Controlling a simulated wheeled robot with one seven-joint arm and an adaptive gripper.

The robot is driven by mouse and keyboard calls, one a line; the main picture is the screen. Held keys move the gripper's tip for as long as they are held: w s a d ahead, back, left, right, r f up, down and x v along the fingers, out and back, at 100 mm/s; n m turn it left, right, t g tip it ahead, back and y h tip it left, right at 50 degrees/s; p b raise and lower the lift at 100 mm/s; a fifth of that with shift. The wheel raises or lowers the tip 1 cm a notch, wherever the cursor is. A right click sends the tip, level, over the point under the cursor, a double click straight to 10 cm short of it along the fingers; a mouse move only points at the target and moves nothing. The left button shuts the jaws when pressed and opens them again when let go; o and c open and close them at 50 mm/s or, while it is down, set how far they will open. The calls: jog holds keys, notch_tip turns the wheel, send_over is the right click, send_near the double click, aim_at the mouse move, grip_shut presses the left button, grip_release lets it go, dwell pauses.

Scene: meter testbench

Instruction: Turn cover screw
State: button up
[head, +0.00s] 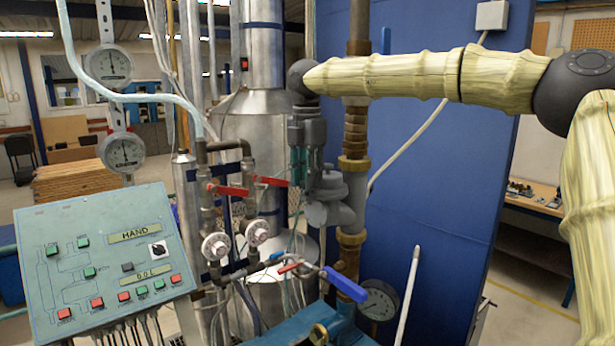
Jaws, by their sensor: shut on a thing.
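A grey metal meter body (352,197) sits in the brass pipe run in front of the blue panel, in the middle of the head view. My gripper (326,188) hangs down from my wrist and points at the top left part of this body. It is small and dark in the view. Its fingertips are at the meter and shut on the cover screw. The screw itself is hidden by the fingers and cannot be made out.
A green control box (105,262) stands at the left. A pressure gauge (378,300) sits lower right. The blue panel (440,200) stands behind.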

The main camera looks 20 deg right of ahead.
jog(key=shift+f+n, duration=0.3)
jog(key=shift+n, duration=0.4)
jog(key=o, duration=1)
jog(key=shift+s, duration=0.1)
jog(key=shift+o, duration=0.2)
jog(key=shift+r, duration=0.2)
jog(key=shift+r, duration=0.1)
notch_tip(320, 180, up, 12)
